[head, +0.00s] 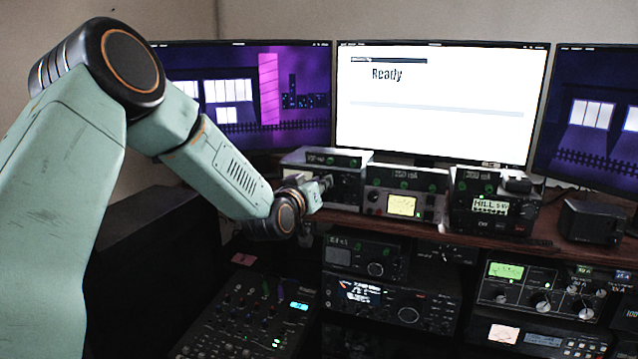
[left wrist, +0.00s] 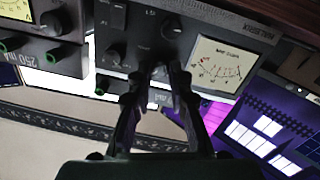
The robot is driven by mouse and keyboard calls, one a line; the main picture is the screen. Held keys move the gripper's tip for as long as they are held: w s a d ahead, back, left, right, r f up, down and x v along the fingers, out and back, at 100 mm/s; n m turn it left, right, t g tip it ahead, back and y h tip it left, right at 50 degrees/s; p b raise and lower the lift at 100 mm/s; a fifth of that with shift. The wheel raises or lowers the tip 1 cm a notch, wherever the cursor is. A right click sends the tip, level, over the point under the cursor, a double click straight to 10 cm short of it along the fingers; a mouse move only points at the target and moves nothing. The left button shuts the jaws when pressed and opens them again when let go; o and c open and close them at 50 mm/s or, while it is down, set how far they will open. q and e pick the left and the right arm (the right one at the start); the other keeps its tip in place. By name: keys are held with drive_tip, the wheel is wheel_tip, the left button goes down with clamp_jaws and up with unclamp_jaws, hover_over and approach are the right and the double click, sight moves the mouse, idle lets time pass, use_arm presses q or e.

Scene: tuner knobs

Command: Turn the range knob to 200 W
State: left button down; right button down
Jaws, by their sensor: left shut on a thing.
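The tuner (head: 346,187) is a dark box at the left end of the wooden shelf, partly hidden by my left arm. In the left wrist view its panel (left wrist: 140,22) shows tilted, with a white needle meter (left wrist: 220,65) and dark knobs. One knob (left wrist: 172,27) stands clear of my fingers and another (left wrist: 117,53) is to the left. My left gripper (left wrist: 165,72) is at the panel, its fingertips closed on a small knob that they mostly hide. The knob's pointer and range labels cannot be read. In the head view my left gripper (head: 322,186) reaches the tuner's front. My right gripper is out of view.
A box with a lit meter (head: 403,206) stands right of the tuner, and a dark unit with a small display (head: 490,207) is beyond it. Several radios (head: 390,303) sit below the shelf. A mixer (head: 245,318) lies under my left arm. Monitors (head: 440,105) stand behind.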

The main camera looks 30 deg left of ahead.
use_arm(q)
drive_tip(key=shift+d+f, duration=0.1)
drive_tip(key=shift+f, duration=0.2)
drive_tip(key=c, duration=1.7)
unclamp_jaws()
drive_tip(key=shift+s, duration=0.1)
drive_tip(key=o, duration=0.5)
drive_tip(key=shift+w, duration=0.25)
drive_tip(key=shift+r, duration=0.1)
drive_tip(key=shift+s+r, duration=0.15)
drive_tip(key=shift+s, duration=0.1)
drive_tip(key=s, duration=0.4)
drive_tip(key=s+d, duration=0.1)
drive_tip(key=s, duration=0.2)
drive_tip(key=s+d, duration=0.1)
drive_tip(key=s, duration=0.3)
drive_tip(key=shift+s+r, duration=0.3)
drive_tip(key=shift+s, duration=0.05)
drive_tip(key=shift+w+f, duration=0.1)
drive_tip(key=shift+w, duration=0.05)
